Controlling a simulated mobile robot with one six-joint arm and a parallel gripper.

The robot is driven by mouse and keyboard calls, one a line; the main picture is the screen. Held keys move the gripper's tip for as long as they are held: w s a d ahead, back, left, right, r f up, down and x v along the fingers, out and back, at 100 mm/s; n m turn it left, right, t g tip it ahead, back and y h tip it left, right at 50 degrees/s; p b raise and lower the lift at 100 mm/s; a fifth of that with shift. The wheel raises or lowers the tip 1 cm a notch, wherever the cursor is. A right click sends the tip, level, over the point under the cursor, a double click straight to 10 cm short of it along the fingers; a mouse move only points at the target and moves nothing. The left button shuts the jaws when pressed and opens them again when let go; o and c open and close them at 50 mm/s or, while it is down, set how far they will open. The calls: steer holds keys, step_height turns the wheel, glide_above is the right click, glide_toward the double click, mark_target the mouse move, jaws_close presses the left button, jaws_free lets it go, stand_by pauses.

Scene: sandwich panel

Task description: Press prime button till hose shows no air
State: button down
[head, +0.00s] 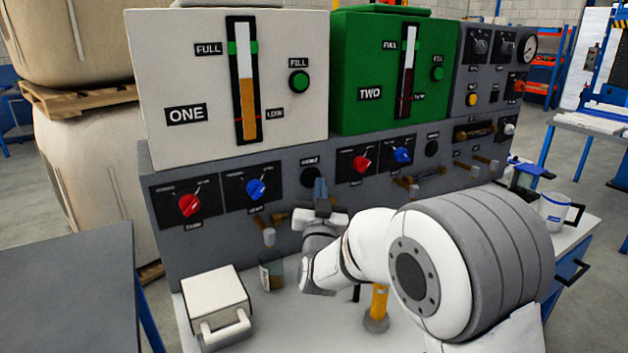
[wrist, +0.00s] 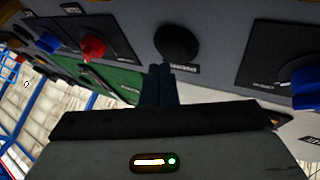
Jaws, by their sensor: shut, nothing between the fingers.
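A round black button (head: 311,175) sits on the grey panel (head: 215,160) below a small label I cannot read. It also shows in the wrist view (wrist: 178,44), just beyond the fingertips. My gripper (head: 320,186) is shut and empty in front of the panel, beside this button in the picture; in the wrist view its closed fingers (wrist: 158,85) point towards the panel. I cannot tell whether they touch the button. A second black button (head: 432,148) is further right. A dark window with something brownish inside (head: 474,130) may show the hose; air in it cannot be made out.
White tank ONE (head: 205,75) and green tank TWO (head: 365,80) stand above. Nozzles jut out below. A white lidded box (head: 215,305), a glass (head: 271,272) and a yellow-handled tool (head: 378,302) stand on the counter.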

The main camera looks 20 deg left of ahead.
steer(key=shift+w+a, duration=0.1)
stand_by(0.3)
steer(key=shift+w+a+b, duration=0.2)
steer(key=shift+a+b, duration=0.05)
steer(key=shift+b, duration=0.25)
steer(key=shift+w+a, duration=0.25)
steer(key=shift+a, duration=0.05)
stand_by(0.5)
steer(key=shift+d+b, duration=0.15)
steer(key=shift+b, duration=0.3)
steer(key=shift+s+d+b, duration=0.5)
steer(key=shift+b, duration=0.05)
